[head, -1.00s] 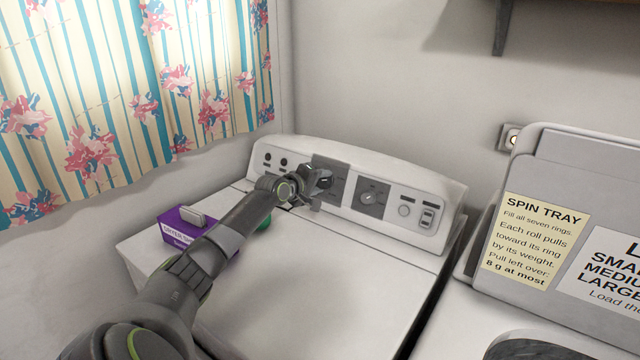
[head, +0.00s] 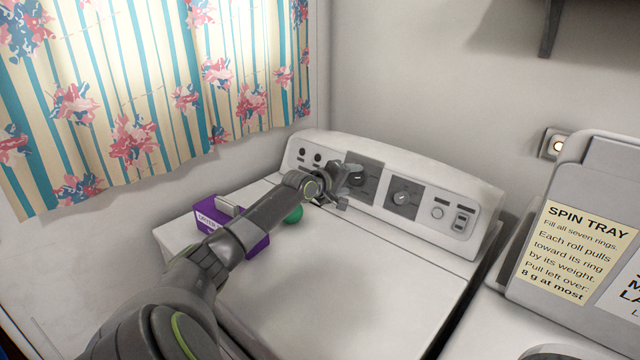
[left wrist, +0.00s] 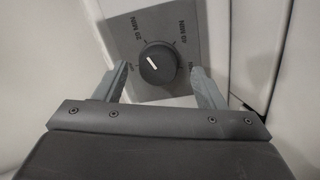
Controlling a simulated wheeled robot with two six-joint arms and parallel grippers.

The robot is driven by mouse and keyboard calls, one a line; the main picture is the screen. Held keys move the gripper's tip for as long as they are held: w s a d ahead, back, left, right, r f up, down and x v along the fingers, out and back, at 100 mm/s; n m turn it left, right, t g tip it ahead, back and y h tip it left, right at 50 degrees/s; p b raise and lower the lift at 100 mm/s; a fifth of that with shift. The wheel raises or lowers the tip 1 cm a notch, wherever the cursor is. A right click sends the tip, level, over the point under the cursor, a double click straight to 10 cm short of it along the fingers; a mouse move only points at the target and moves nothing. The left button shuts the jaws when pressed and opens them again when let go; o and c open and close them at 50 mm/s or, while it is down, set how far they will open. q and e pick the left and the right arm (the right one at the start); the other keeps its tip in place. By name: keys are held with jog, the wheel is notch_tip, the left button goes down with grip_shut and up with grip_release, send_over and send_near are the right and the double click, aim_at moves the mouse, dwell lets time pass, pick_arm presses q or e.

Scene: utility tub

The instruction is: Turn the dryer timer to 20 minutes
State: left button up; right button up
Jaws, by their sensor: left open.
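The dryer timer is a round black knob (left wrist: 157,64) with a white pointer on a grey plate (left wrist: 206,22). In the left wrist view the pointer slants up and left, and marks reading 20 MIN and 40 MIN show above the knob. In the head view the timer plate (head: 374,172) is on the dryer's back panel, with the knob partly hidden by my gripper. My left gripper (head: 350,186) is open in front of it. In the left wrist view its fingers (left wrist: 157,78) stand apart on either side of the knob, without clear contact. My right gripper is out of view.
A second grey dial plate (head: 404,198) and small switches (head: 460,218) sit to the right on the panel. A purple box (head: 256,246) and a green object (head: 294,215) are on the dryer top (head: 350,290), otherwise mostly clear. A signed appliance (head: 611,175) stands at right.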

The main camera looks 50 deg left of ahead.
pick_arm(q)
jog(key=p+v, duration=0.4)
jog(key=v, duration=1.1)
jog(key=shift+r, duration=0.1)
dwell(0.5)
